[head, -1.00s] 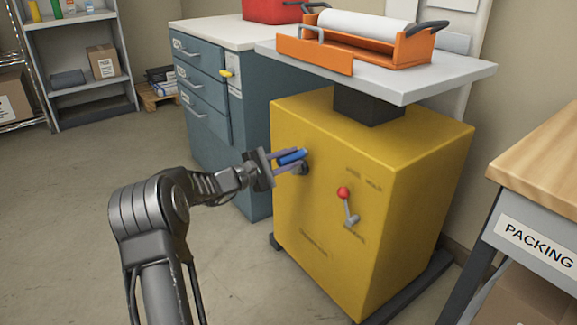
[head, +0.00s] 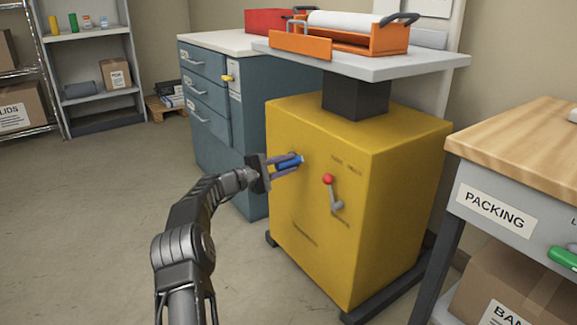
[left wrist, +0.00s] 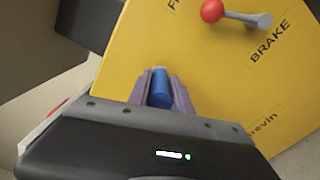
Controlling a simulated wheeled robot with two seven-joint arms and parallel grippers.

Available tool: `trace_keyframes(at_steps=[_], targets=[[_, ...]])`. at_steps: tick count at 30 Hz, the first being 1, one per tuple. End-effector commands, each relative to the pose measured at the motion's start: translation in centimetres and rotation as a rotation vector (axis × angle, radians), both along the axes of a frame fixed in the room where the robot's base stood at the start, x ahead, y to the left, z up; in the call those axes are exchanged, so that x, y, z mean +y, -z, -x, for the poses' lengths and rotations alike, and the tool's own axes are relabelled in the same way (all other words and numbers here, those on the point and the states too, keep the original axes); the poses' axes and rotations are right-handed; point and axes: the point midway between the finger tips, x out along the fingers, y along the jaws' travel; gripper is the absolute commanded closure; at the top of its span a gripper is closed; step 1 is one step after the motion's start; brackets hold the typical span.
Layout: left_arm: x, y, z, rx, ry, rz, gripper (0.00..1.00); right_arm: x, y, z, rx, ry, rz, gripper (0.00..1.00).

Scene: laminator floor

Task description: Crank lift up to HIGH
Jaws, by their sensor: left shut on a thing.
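The lift is a yellow cabinet (head: 315,205) with a dark column (head: 355,98) and a grey platform (head: 380,68) on top. My left gripper (head: 285,164) is shut on the blue crank handle (head: 290,161) at the cabinet's front. The blue handle also shows between the fingers in the left wrist view (left wrist: 161,88). The crank's arm is mostly hidden behind the gripper. A brake lever with a red knob (head: 328,179) stands to the right of the crank; it shows near the word BRAKE in the left wrist view (left wrist: 212,11). My right gripper is not in view.
An orange laminator (head: 355,38) with a white roll sits on the platform. A blue drawer cabinet (head: 215,115) stands close at the left. A packing table (head: 520,150) stands at the right. The floor at the left is clear.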

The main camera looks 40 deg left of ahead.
Motion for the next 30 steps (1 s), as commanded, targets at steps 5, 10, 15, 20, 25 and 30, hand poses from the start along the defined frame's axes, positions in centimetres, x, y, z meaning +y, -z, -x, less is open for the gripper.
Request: trace_keyframes(at_steps=[5,10,15,20,25,30], targets=[[0.5,0.6,0.1,0.011,-0.014,0.001,1.00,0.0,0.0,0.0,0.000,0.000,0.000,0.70],[0.4,0.5,0.1,0.009,-0.012,0.001,0.64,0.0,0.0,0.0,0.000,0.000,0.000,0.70],[0.3,0.3,0.1,0.006,-0.009,0.001,0.53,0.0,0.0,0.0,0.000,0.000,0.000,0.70],[0.2,0.2,0.0,0.004,-0.006,0.001,0.53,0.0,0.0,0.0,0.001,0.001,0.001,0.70],[0.5,0.0,0.6,0.004,-0.007,0.001,0.53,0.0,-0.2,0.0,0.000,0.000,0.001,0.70],[1.1,-0.2,2.6,0.004,-0.009,0.003,0.53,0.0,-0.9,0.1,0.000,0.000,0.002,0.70]])
